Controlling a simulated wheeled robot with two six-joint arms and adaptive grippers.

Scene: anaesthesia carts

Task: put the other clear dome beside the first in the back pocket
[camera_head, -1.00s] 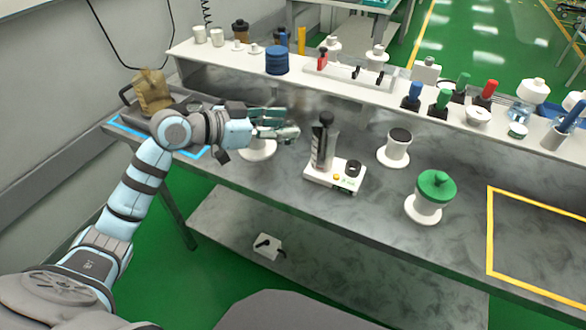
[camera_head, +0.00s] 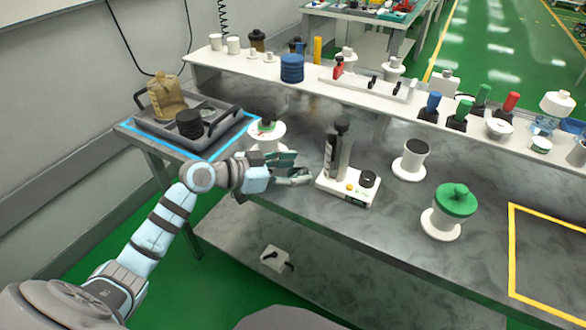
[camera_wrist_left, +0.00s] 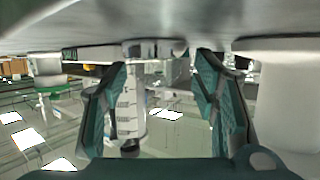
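My left gripper (camera_head: 296,170) is open, low over the front part of the bench, just left of the white device. In the left wrist view its two green fingers (camera_wrist_left: 168,100) stand apart, with nothing gripped. A clear cylinder with scale marks (camera_wrist_left: 130,105) shows beyond them, nearer the left finger. The grey tray (camera_head: 236,127) stands on the left end of the bench. A small pale, clear-looking piece (camera_head: 207,112) lies in its back part and may be a clear dome. I cannot make out a second dome. My right gripper is not in view.
The tray also holds a brown bag (camera_head: 166,97) and stacked black discs (camera_head: 190,124). A white spool-like stand (camera_head: 266,137) is behind my gripper. The white device (camera_head: 348,190) carries a dark upright cylinder (camera_head: 331,156). A green-lidded pot (camera_head: 455,200) stands right. A yellow-outlined area (camera_head: 550,260) is clear.

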